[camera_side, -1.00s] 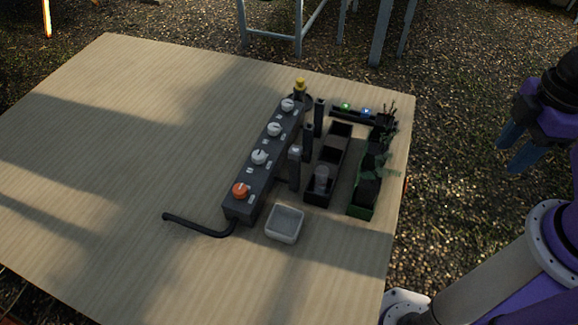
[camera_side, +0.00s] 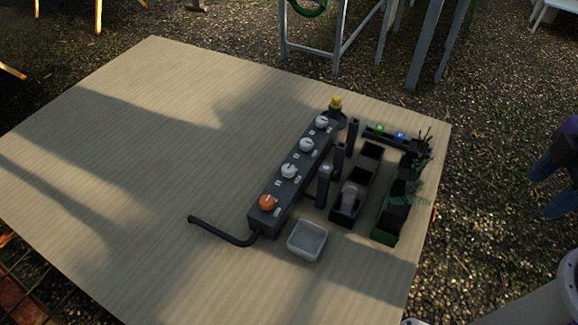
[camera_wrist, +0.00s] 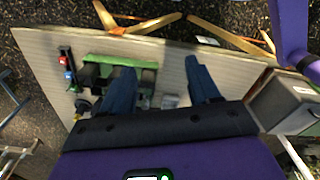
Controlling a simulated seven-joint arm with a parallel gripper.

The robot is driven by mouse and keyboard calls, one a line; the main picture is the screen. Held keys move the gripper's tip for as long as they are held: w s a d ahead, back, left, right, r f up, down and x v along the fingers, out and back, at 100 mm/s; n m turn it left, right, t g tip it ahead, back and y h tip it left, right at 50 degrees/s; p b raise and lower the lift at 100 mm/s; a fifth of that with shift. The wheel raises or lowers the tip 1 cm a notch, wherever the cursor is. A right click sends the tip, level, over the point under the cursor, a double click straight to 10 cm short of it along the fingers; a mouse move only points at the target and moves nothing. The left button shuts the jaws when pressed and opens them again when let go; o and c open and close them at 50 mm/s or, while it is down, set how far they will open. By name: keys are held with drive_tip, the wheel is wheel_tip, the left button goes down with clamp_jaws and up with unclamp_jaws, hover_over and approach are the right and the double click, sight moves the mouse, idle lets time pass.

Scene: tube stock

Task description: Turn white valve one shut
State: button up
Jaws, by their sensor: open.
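A dark valve block (camera_side: 262,222) stands on the table with three white knobs in a row: a near one (camera_side: 288,171), a middle one (camera_side: 306,145) and a far one (camera_side: 321,122). An orange knob (camera_side: 267,202) is at its near end. The labels are too small to read, so I cannot tell which white knob is number one. My gripper (camera_side: 545,190) is at the right edge of the side view, beyond the table and far from the knobs. In the wrist view my gripper (camera_wrist: 160,68) is open, with nothing between its blue fingers; the white knobs are not discernible there.
A black hose (camera_side: 220,233) bends left from the block. A pale square dish (camera_side: 307,241), dark upright posts (camera_side: 323,187), a black tray (camera_side: 343,216) and a green planter (camera_side: 384,236) stand close on the right. The table's left side (camera_side: 140,160) is clear.

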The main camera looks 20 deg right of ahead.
drive_tip(key=w+a+n+t, duration=0.2)
drive_tip(key=w+a+n, duration=0.9)
drive_tip(key=w+a, duration=0.6)
drive_tip(key=n+t+h, duration=0.1)
drive_tip(key=n+t, duration=0.1)
drive_tip(key=n, duration=0.8)
approach(288, 169)
drive_tip(key=x, duration=0.8)
drive_tip(key=shift+w+d+f, duration=0.1)
drive_tip(key=shift+w+f, duration=0.05)
drive_tip(key=shift+f, duration=0.15)
drive_tip(key=c, duration=1)
